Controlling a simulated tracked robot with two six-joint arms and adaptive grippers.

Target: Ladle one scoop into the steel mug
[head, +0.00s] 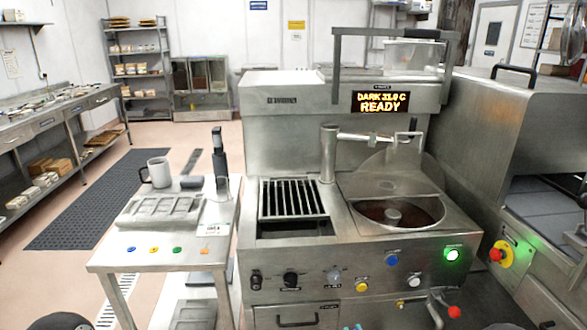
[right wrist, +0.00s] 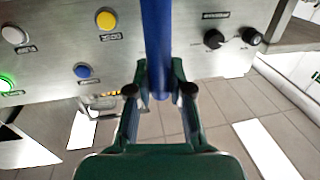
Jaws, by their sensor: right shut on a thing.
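The steel mug (head: 158,172) is light grey and stands upright on the small side table (head: 118,258), its handle to the left. Whether anything is in it cannot be seen. The round tank (head: 435,222) in the machine holds dark brown liquid (head: 375,212) under a partly raised clear cover. My right gripper (right wrist: 159,92) is shut on a long blue handle (right wrist: 158,45), probably the ladle's. The ladle's bowl is out of view. The right wrist view shows the gripper in front of the machine's control panel. My left gripper is not in view.
A mould tray (head: 160,210) and a dark upright tool (head: 219,155) are near the mug. A slotted grate (head: 293,198) and a steel post (head: 328,155) with a side arm stand left of the tank. The display (head: 381,102) reads "DARK 31.0 C READY".

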